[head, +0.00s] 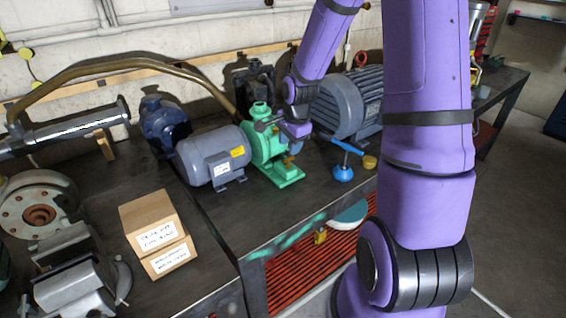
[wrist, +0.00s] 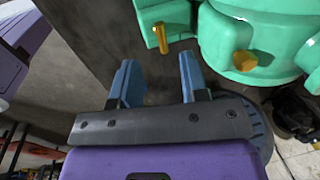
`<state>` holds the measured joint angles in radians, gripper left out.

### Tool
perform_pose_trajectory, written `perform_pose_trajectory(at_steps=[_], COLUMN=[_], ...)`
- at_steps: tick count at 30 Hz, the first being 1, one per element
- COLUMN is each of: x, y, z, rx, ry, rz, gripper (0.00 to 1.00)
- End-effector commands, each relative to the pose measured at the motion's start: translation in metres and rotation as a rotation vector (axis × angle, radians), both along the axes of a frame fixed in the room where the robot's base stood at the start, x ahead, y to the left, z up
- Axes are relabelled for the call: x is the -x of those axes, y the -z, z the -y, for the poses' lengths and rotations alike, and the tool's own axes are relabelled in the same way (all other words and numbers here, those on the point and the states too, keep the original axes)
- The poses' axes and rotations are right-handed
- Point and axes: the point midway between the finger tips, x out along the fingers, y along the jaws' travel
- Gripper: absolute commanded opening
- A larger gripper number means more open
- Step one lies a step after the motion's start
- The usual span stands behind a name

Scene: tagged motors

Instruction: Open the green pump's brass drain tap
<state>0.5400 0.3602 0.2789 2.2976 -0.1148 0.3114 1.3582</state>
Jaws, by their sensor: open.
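The green pump (head: 263,135) stands on the dark bench beside a grey motor. In the wrist view the green pump (wrist: 215,30) fills the upper right. A narrow brass piece (wrist: 162,38) stands out from its green flange, and a faceted brass fitting (wrist: 244,61) sits on its rounded body. I cannot tell for certain which is the drain tap. My gripper (wrist: 157,72) is open, with two blue fingers apart and nothing between them. The narrow brass piece appears just beyond the gap, apart from both fingers. In the head view my gripper (head: 290,135) is by the pump's right side and partly hides it.
A grey motor (head: 213,157) is left of the pump, and a large ribbed motor (head: 349,103) is behind to the right. A blue round-based item (head: 343,173) and a small brass-coloured piece (head: 369,162) lie right. Cardboard boxes (head: 153,228) are front left. Bench in front is mostly clear.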

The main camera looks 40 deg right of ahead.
Motion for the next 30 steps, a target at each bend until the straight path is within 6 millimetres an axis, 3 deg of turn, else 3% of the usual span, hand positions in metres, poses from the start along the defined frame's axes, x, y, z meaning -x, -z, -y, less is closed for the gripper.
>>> perform_pose_trajectory(at_steps=[6, 13, 19, 28, 30], x=[-0.007, -0.012, -0.015, -0.015, -0.015], y=[0.036, 0.064, 0.075, 0.076, 0.076], z=[-0.001, -0.001, -0.001, -0.001, -0.001], rx=[-0.001, 0.000, 0.001, 0.002, 0.002], ry=[-0.002, -0.003, -0.003, -0.003, -0.003], rz=[-0.003, -0.002, 0.000, 0.001, 0.000], gripper=[0.41, 0.41, 0.41, 0.41, 0.27])
